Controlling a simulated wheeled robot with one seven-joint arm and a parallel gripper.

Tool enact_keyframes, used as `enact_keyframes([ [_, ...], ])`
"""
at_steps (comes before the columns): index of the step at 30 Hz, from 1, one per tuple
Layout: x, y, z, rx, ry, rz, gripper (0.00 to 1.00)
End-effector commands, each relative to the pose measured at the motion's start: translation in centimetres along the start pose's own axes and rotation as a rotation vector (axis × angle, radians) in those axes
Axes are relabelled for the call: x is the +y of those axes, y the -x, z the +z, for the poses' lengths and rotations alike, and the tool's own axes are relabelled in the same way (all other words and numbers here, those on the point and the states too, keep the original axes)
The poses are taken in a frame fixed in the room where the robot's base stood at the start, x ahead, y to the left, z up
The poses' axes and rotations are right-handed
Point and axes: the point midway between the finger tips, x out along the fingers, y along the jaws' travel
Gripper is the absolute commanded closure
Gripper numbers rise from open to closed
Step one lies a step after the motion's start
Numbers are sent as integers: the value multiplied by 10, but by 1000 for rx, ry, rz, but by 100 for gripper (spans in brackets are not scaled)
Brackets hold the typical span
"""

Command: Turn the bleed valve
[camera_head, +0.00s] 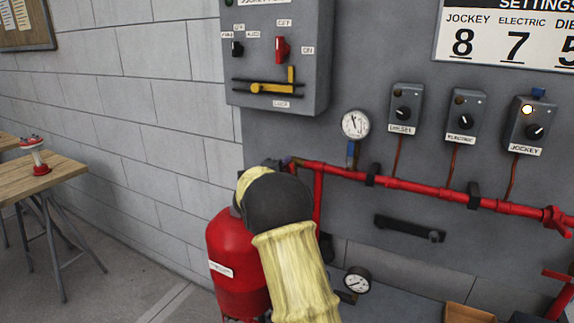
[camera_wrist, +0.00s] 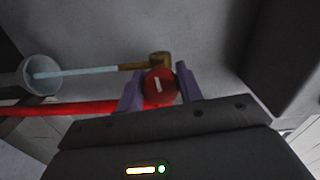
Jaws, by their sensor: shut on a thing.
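The bleed valve appears to be a red round knob (camera_wrist: 160,88) with a white mark on its face. It sits in front of a brass fitting (camera_wrist: 159,59) in the wrist view. The white mark stands nearly upright, with a slight tilt. My gripper (camera_wrist: 158,74) has its two purple fingers on either side of the knob and is shut on it. In the head view my yellow and black arm reaches toward the left end of the red pipe (camera_head: 410,187) and hides the knob and most of the gripper.
A pressure gauge (camera_head: 355,125) stands above the pipe on a blue stem. Switch boxes (camera_head: 405,108) line the grey panel to the right. A control cabinet (camera_head: 275,60) hangs above my arm. A red tank (camera_head: 233,260) stands below left. A wooden table (camera_head: 60,183) is at far left.

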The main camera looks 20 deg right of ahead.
Motion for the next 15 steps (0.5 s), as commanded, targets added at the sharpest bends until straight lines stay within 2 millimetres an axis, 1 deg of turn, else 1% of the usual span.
enact_keyframes([
  [15,2,1,1,-5,494,5,87],
])
